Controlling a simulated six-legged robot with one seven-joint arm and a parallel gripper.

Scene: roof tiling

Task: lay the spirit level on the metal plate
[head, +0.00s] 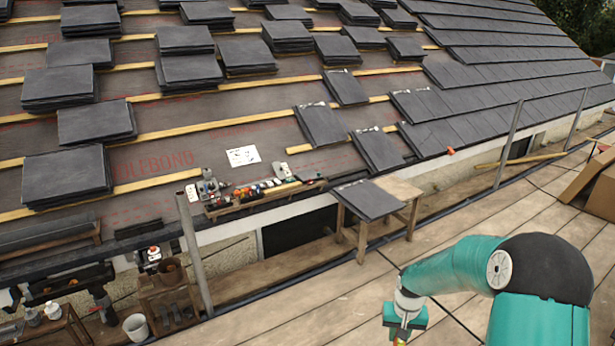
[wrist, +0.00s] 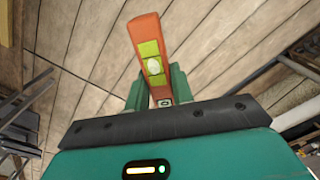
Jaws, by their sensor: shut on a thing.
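The spirit level (wrist: 151,48) is an orange bar with yellow-green vial windows. In the wrist view it sticks out from between the two green fingers of my gripper (wrist: 160,88), which is shut on it. Wooden planks lie beyond it, and it touches nothing else that I can see. In the head view my gripper (head: 402,338) is at the bottom edge, over the plank deck, and the level is mostly cut off there. I cannot make out a metal plate for certain in either view.
A wooden stool (head: 408,190) with a dark slate (head: 368,199) on top stands by the eaves. A rail of small tools (head: 265,194) runs along the roof edge. Upright posts (head: 193,255) rise from the deck. A cardboard box (head: 591,183) is at right. The middle deck is clear.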

